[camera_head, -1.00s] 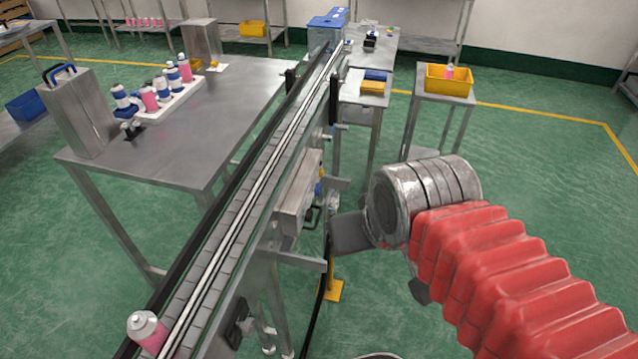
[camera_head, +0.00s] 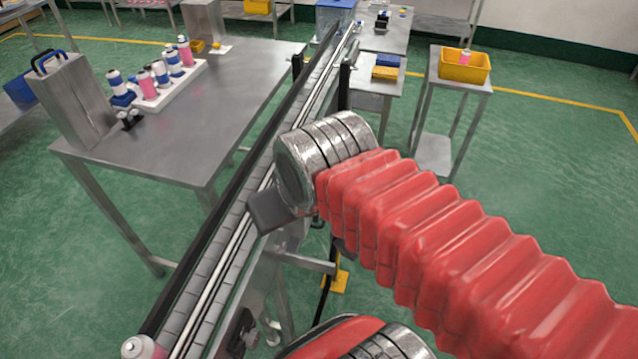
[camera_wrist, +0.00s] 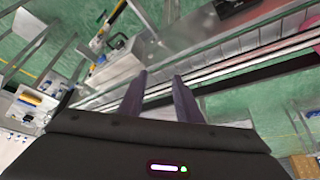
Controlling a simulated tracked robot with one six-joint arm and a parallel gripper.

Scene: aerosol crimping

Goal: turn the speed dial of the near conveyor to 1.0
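The near conveyor (camera_head: 207,266) runs from the bottom left to the back in the head view. Its belt also crosses the wrist view (camera_wrist: 232,52). The metal box on the conveyor's side is now hidden behind my arm in the head view. A grey metal box (camera_wrist: 117,70) with small yellow and dark parts shows at left of my fingers in the wrist view. I cannot make out the speed dial or its setting. My gripper (camera_wrist: 160,76) is open and empty, its two dark fingers apart, above the conveyor's side.
A pink can (camera_head: 143,347) stands at the conveyor's near end. The steel table (camera_head: 215,115) on the left holds a white rack (camera_head: 182,88) of cans. A yellow bin (camera_head: 464,67) sits on a stand at right. Green floor is open at right.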

